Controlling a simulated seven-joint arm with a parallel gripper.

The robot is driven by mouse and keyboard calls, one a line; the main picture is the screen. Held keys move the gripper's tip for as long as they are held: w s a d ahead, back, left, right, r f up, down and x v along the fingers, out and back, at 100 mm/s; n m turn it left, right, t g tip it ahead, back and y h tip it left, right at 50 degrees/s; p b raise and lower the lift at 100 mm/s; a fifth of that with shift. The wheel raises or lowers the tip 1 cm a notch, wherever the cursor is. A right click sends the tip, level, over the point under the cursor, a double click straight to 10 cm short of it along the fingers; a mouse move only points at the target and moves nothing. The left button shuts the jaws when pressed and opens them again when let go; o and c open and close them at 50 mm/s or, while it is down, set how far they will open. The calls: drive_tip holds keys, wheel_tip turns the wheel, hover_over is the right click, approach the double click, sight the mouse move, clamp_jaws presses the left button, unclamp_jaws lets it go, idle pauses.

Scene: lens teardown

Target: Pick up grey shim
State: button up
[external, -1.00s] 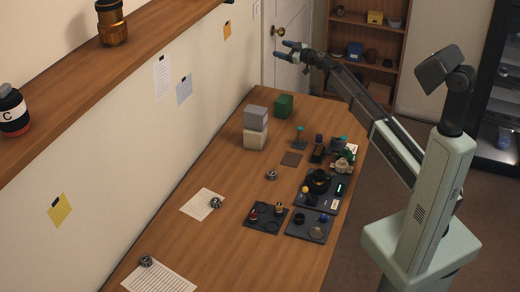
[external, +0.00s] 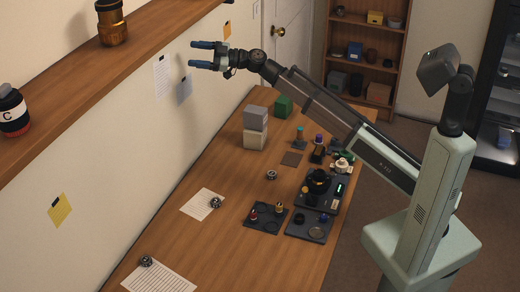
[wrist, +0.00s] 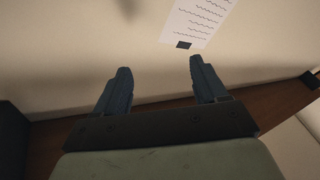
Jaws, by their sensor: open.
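My gripper (external: 192,54) is raised in the air near the wall at the back, well above the table. Its fingers are apart with nothing between them; the wrist view also shows the open gripper (wrist: 160,67), facing the wall. I cannot tell for sure which thing is the grey shim. Small grey ring-like parts lie on the table: one bare on the wood (external: 271,175), one on a paper sheet (external: 216,203) and one at the front left (external: 146,261). A flat round grey-brown piece (external: 317,232) lies in the dark right tray (external: 295,236). All are far from my gripper.
A dark left tray (external: 252,226) holds small parts. A black stand (external: 318,181) and several small tools are at the table's right. Grey and cream blocks (external: 255,120) and a green box (external: 284,105) stand at the back. A wooden shelf (external: 60,95) overhangs the left.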

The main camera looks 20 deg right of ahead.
drive_tip(key=s+a+f+n+g, duration=0.2)
drive_tip(key=s+a+g, duration=0.3)
drive_tip(key=s+a, duration=0.45)
drive_tip(key=m+g+h, duration=0.2)
drive_tip(key=m+h, duration=0.7)
drive_tip(key=h, duration=1)
hover_over(215, 201)
wheel_tip(215, 201, down, 33)
drive_tip(key=f, duration=0.6)
drive_tip(key=shift+s+d+f, duration=0.2)
drive_tip(key=shift+d+f, duration=0.05)
drive_tip(key=shift+f, duration=0.05)
drive_tip(key=shift+w+a+f, duration=0.1)
drive_tip(key=shift+f, duration=1.6)
drive_tip(key=shift+w+a+f, duration=0.1)
drive_tip(key=shift+f, duration=1.6)
